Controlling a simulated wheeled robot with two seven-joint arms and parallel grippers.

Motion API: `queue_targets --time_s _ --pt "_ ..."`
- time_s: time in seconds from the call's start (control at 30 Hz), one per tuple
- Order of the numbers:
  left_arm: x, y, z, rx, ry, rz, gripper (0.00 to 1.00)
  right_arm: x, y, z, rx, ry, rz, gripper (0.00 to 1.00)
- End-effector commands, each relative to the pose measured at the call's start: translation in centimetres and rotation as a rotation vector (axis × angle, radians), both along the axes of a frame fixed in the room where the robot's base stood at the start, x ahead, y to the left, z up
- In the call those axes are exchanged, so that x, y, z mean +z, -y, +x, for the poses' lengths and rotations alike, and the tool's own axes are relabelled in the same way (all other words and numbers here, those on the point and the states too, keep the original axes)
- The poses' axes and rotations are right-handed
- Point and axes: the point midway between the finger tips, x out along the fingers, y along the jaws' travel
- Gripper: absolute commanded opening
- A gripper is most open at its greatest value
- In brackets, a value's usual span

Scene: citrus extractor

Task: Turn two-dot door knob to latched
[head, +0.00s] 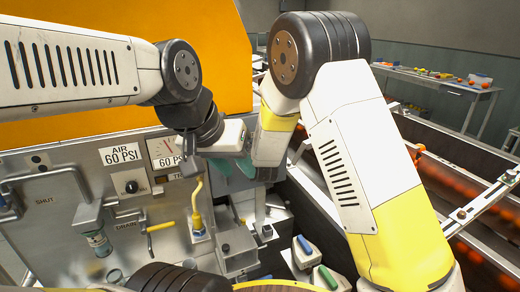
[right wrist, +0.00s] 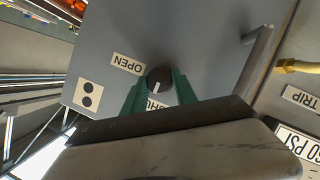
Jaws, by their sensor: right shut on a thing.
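In the right wrist view, the door's round black knob (right wrist: 158,76) sits on a grey panel (right wrist: 205,45) beside a plate with two black dots (right wrist: 87,94). The green fingers of my right gripper (right wrist: 159,84) are shut on the knob, one on each side. The knob's white pointer line points down in the picture, toward a SHUT label (right wrist: 157,104) that is partly covered. The OPEN label (right wrist: 126,63) is at upper left of the knob.
A bar handle (right wrist: 262,55) is right of the knob in the right wrist view. Brushes (head: 325,278) lie below.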

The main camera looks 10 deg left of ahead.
Motion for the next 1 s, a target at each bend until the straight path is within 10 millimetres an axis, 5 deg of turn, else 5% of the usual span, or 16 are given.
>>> queue_targets --time_s 0.43,0.47,0.57,1.0 --pt "0.0 0.0 0.0 0.0 0.0 0.0 0.36 0.02 0.0 0.02 0.0 0.006 -0.008 0.0" --pt "0.0 0.0 0.0 0.0 0.0 0.0 0.36 0.02 0.0 0.02 0.001 0.006 -0.008 0.4" --pt "0.0 0.0 0.0 0.0 0.0 0.0 0.36 0.02 -0.01 0.01 0.001 0.005 -0.007 0.56" --pt "0.0 0.0 0.0 0.0 0.0 0.0 0.36 0.17 0.1 0.2 0.0 0.004 -0.006 0.56"
